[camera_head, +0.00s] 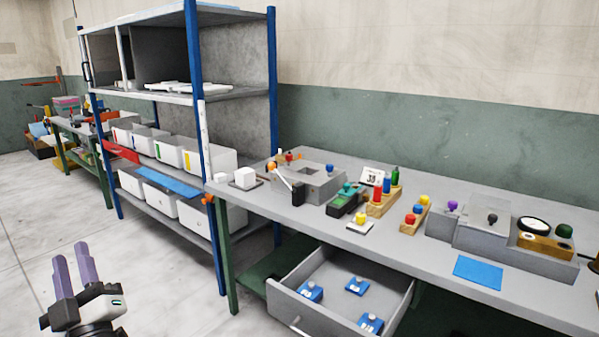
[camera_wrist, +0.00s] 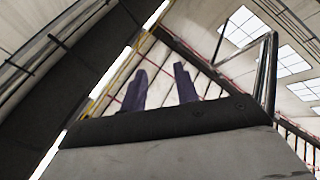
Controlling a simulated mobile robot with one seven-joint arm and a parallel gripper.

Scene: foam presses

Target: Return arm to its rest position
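My gripper (camera_head: 71,275) shows at the lower left of the head view, over the bare floor and left of the workbench. Its two purple-grey fingers point upward and stand apart with nothing between them. In the wrist view the two fingers (camera_wrist: 160,88) also show apart and empty, against the roof and windows. The rest of my arm is mostly below the picture edge.
A grey workbench (camera_head: 305,212) with presses and coloured parts runs along the right. Its drawer (camera_head: 290,305) is pulled out, holding blue pieces. A blue-posted shelf (camera_head: 195,95) with white bins stands behind my gripper. The floor (camera_head: 165,285) around my gripper is clear.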

